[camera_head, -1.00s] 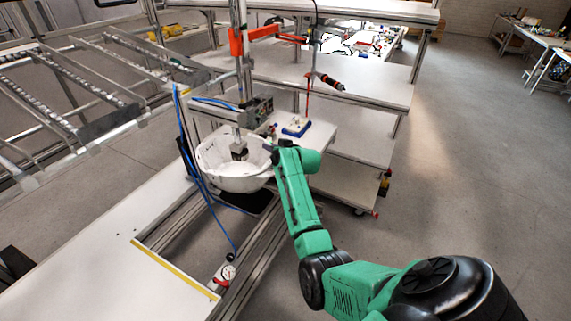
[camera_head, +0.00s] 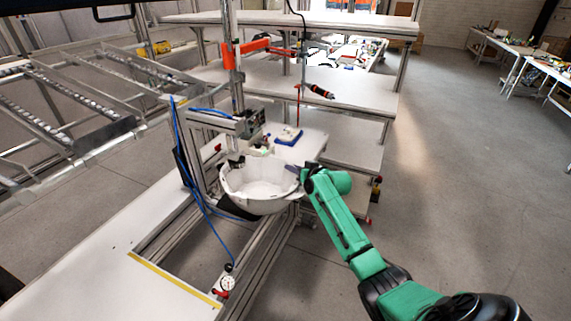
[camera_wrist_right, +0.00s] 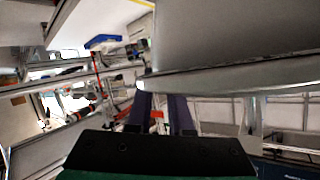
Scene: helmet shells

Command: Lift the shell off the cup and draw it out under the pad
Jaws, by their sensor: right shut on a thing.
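The white, bowl-shaped shell (camera_head: 262,206) has its open side up, in front of and to the right of the press column. My right gripper (camera_head: 301,178) is shut on its right rim. In the right wrist view, the shell (camera_wrist_right: 235,35) fills the upper right as a pale curved wall, its rim edge between the fingers of my right gripper (camera_wrist_right: 161,105). The dark pad (camera_head: 235,161) shows at the shell's back left rim. The cup is hidden; I cannot tell the gap below the shell. My left gripper is out of view.
The metal press frame (camera_head: 196,150) with blue hoses stands left of the shell. A dial gauge (camera_head: 227,282) sits on the bench front. A blue-based fixture (camera_head: 288,137) stands on the shelf behind. Open floor (camera_head: 440,190) lies to the right.

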